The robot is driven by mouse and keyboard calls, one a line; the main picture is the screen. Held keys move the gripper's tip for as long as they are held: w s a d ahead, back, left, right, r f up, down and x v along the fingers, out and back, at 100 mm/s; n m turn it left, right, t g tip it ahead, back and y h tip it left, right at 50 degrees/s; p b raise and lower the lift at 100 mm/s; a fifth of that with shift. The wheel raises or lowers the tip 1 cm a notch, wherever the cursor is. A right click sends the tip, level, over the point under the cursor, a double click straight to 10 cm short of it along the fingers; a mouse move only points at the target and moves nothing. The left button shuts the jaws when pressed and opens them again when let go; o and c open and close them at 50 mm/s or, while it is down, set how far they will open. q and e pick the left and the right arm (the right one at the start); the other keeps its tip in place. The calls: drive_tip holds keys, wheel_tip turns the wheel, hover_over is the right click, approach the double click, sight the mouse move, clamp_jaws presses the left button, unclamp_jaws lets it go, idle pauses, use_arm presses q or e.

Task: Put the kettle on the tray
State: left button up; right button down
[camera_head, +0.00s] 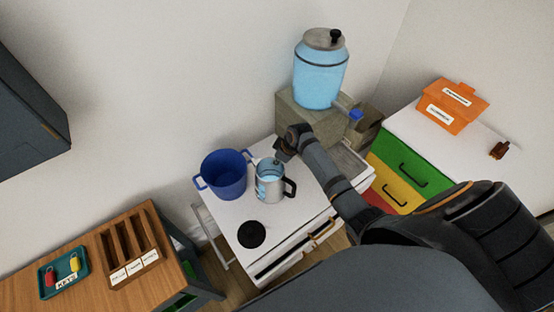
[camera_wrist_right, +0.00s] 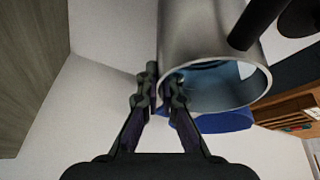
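The kettle (camera_head: 269,187), a silver open-topped jug with a blue water window and black handle, is upright at the white table's middle; whether it touches the table I cannot tell. In the wrist view the kettle (camera_wrist_right: 205,35) shows its open rim, with water inside. My right gripper (camera_head: 283,153) is at its back rim; in the wrist view its fingers (camera_wrist_right: 162,88) are close together with the kettle wall between them. A shallow grey tray (camera_head: 357,168) lies at the table's right end, partly hidden by my right arm. My left gripper is out of view.
A blue pot (camera_head: 223,176) stands close left of the kettle. A black disc (camera_head: 251,235) lies in front. A water dispenser (camera_head: 319,80) sits on a block (camera_head: 300,116) behind. Colored drawers (camera_head: 400,175) stand at right; a wooden desk (camera_head: 85,290) at left.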

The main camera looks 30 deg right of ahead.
drive_tip(key=c, duration=1.9)
unclamp_jaws()
drive_tip(key=o, duration=0.4)
